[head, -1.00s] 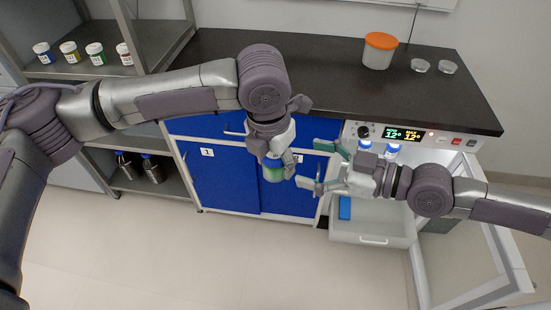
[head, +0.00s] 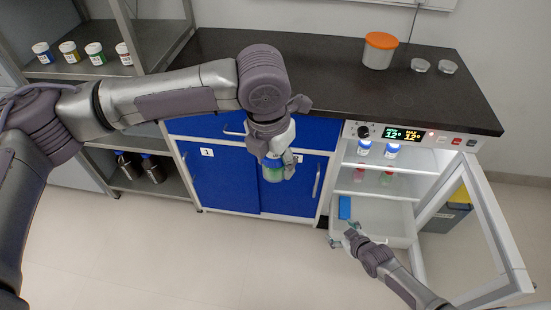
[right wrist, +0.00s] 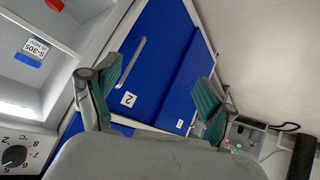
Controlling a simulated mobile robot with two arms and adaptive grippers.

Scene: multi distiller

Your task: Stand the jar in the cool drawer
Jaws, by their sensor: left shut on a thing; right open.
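The jar (head: 273,170) has a green label and hangs upright below my left gripper (head: 278,154), which is shut on its top. It is held in front of the blue cabinet, left of the open cooler. The cool drawer (head: 400,241) is the white pull-out at the bottom of the cooler; a blue item (head: 345,207) shows at its left side. My right gripper (head: 350,235) is low at the drawer's front left and hides part of it. In the right wrist view its fingers (right wrist: 155,97) are apart with nothing between them.
The cooler's glass door (head: 480,235) stands open at the right. Bottles (head: 391,151) stand on its upper shelf. The dark counter (head: 300,65) bears an orange-lidded tub (head: 380,50). Several small jars (head: 69,51) stand on the left shelf. The floor in front is clear.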

